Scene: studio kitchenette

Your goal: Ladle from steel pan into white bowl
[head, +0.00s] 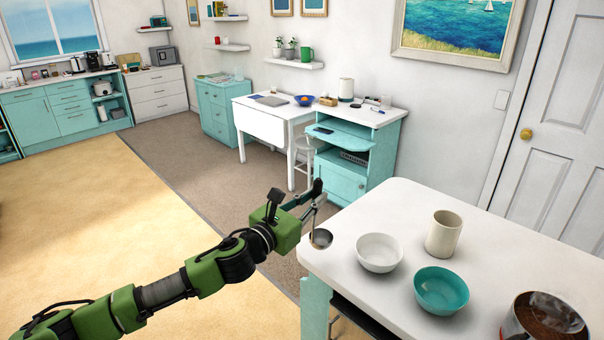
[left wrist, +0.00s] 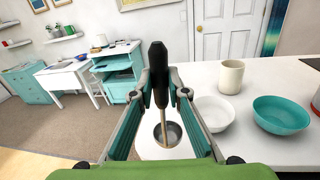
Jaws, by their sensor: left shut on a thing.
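The ladle has a black handle (left wrist: 158,62) and a round steel cup (head: 320,238). My left gripper (head: 313,197) is shut on its handle, which stands roughly upright with the cup hanging below at the table's left corner. The cup's inside (left wrist: 168,134) looks grey, and I make out no food in it. The white bowl (head: 379,254) stands on the table just right of the cup, apart from it; it also shows in the left wrist view (left wrist: 215,113). The steel pan (head: 512,322), with brown contents and steam, is cut off at the head view's lower right. My right gripper is not in view.
A teal bowl (head: 441,291) and a cream mug (head: 444,234) stand near the white bowl on the white table (head: 340,270). The teal bowl lies between white bowl and pan. A desk and teal cabinet (head: 340,176) stand farther back.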

